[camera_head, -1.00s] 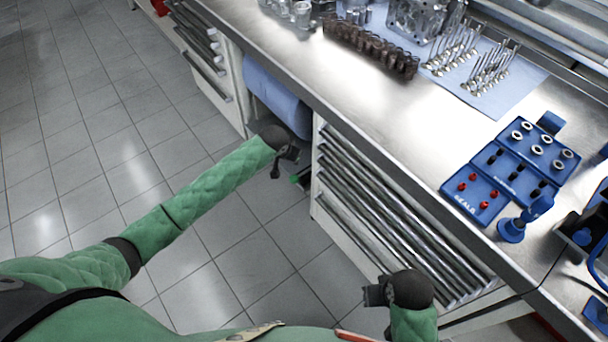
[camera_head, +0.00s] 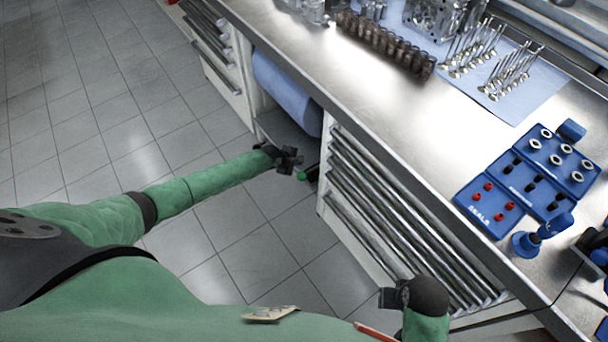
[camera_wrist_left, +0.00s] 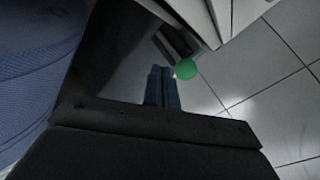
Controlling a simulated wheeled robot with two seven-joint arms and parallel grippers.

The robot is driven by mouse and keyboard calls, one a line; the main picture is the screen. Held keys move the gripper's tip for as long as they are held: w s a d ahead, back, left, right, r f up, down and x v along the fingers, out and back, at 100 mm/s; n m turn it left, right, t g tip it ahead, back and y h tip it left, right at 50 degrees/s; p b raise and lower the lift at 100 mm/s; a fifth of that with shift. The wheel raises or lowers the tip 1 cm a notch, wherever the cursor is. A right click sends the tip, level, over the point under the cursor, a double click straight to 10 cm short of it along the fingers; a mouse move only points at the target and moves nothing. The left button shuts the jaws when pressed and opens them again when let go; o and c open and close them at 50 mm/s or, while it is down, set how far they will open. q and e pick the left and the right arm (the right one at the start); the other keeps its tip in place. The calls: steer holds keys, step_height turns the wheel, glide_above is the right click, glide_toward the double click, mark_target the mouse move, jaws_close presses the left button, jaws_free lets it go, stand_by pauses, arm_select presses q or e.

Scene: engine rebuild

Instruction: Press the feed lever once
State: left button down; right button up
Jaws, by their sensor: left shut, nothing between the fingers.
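The feed lever shows as a short dark bar with a green end (camera_head: 302,175) below the blue roll, beside the drawer cabinet. In the left wrist view its round green knob (camera_wrist_left: 186,69) is just beyond and right of my fingertips. My left gripper (camera_head: 291,158) is close to the green end, in front of the roll's bay. Its two fingers (camera_wrist_left: 162,88) are shut together with nothing between them. I cannot tell whether they touch the lever. My right gripper (camera_head: 388,297) is low by the drawer fronts, its fingers too small to read.
A blue roll (camera_head: 287,92) hangs under the steel bench (camera_head: 440,123). The drawer cabinet (camera_head: 395,215) stands right of the lever. On the bench are a blue seal tray (camera_head: 512,190), a blue hand tool (camera_head: 541,235) and valves on a blue cloth (camera_head: 530,100). Open tiled floor lies left.

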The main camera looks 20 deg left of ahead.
mark_target(300, 176)
arm_select(q)
steer(key=shift+w+d+r+n+t, duration=0.1)
steer(key=shift+w+r+n+t, duration=0.2)
steer(key=shift+n, duration=0.75)
steer(key=shift+w+d+r+n+t, duration=0.1)
steer(key=shift+w+r+n+t, duration=0.15)
steer(key=shift+n, duration=0.8)
